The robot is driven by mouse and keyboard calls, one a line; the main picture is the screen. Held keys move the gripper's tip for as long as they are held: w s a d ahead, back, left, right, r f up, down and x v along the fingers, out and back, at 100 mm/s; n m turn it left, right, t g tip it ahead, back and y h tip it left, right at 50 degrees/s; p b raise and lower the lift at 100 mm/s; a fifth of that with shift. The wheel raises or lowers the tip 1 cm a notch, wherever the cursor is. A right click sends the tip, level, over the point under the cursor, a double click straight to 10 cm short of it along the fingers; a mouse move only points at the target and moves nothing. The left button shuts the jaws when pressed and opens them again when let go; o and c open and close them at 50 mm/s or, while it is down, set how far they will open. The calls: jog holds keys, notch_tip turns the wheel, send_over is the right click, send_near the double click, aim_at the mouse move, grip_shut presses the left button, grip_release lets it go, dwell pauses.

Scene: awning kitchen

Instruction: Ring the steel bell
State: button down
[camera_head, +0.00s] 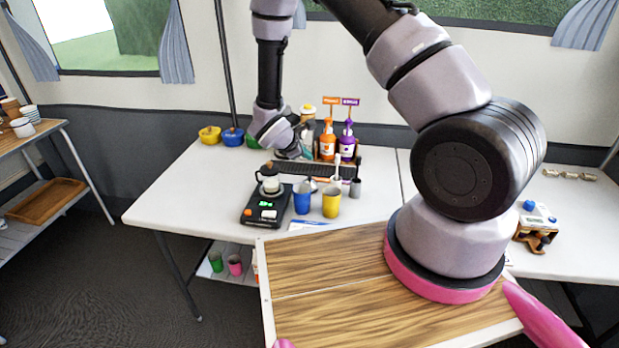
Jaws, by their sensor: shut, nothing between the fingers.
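A small silvery rounded thing (310,184) shows just behind the blue cup, on the white table. It may be the steel bell, but it is partly hidden and too small to be sure. My gripper (303,151) is over the back of the table, in front of the bottles and above the dark slatted tray. It is shut and empty, and its fingers are small and hard to make out. It is behind the silvery thing and apart from it.
A blue cup (301,201) and a yellow cup (331,202) stand at the front. A black scale (265,208) bears a glass pitcher (270,181). An orange bottle (327,145) and a purple bottle (347,146) stand at the back. The table's left front (180,205) is clear.

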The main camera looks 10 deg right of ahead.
send_over(307, 182)
jog(key=shift+w+f, duration=0.1)
jog(key=shift+f, duration=2.5)
jog(key=shift+f, duration=0.1)
jog(key=shift+f, duration=0.3)
jog(key=shift+f, duration=0.4)
dwell(0.4)
dwell(0.3)
jog(key=shift+r, duration=0.8)
jog(key=shift+r, duration=0.1)
jog(key=shift+r, duration=2.45)
